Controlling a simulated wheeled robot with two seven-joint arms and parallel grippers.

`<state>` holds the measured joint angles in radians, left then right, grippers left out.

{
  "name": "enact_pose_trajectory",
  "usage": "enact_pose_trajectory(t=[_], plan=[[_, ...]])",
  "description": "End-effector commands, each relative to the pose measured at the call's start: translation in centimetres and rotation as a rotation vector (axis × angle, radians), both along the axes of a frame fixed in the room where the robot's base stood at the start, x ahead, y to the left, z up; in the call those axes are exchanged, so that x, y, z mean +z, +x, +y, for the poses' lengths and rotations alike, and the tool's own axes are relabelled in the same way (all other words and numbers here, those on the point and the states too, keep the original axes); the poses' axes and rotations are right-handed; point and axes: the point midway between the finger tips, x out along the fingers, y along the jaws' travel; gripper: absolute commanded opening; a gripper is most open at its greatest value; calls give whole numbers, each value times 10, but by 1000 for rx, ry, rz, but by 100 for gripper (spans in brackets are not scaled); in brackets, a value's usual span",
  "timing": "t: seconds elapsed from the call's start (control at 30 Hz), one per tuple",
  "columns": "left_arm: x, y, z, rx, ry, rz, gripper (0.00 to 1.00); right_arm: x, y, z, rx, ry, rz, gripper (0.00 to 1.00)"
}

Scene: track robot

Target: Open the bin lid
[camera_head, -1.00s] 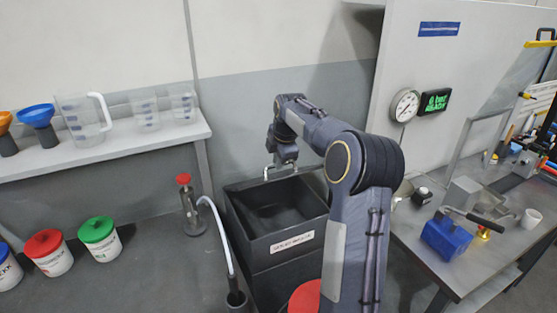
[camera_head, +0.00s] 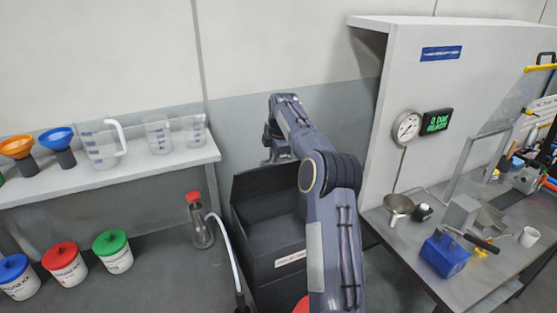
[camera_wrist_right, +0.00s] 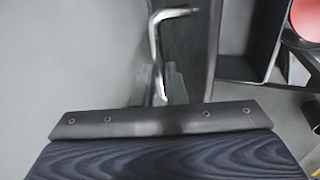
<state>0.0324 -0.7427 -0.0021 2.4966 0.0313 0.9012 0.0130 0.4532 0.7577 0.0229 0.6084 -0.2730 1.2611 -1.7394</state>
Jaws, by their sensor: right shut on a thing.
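The dark grey bin (camera_head: 285,275) stands below the right arm, with a white label on its front partly covered by the arm. Its top is open and I see into its dark inside. The dark lid (camera_head: 262,184) stands raised along the bin's back side. In the right wrist view a bent metal handle (camera_wrist_right: 155,38) runs beside the dark lid panel (camera_wrist_right: 190,50). My right gripper (camera_head: 277,150) is at the lid's top edge by the wall, shut on the handle; its fingertips (camera_wrist_right: 160,88) show blurred in the wrist view. My left gripper is in no view.
A shelf (camera_head: 130,172) with jugs and funnels is at left. A red-topped bottle (camera_head: 199,220) and a white hose (camera_head: 228,250) stand close left of the bin. A crowded workbench (camera_head: 420,265) is at right. Something red (camera_head: 302,305) shows in front of the bin.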

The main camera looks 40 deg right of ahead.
Motion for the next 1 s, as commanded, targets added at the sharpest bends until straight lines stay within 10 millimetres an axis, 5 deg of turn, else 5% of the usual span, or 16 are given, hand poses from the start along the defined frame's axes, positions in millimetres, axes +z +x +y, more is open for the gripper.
enact_pose_trajectory(t=[0.43,0.47,0.6,1.0], plan=[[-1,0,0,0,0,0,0,0,5,0,2,2,2,0],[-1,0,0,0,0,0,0,0,5,0,2,2,2,13],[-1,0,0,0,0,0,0,0,5,0,1,3,2,31],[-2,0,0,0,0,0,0,11,2,0,0,0,-1,33]])
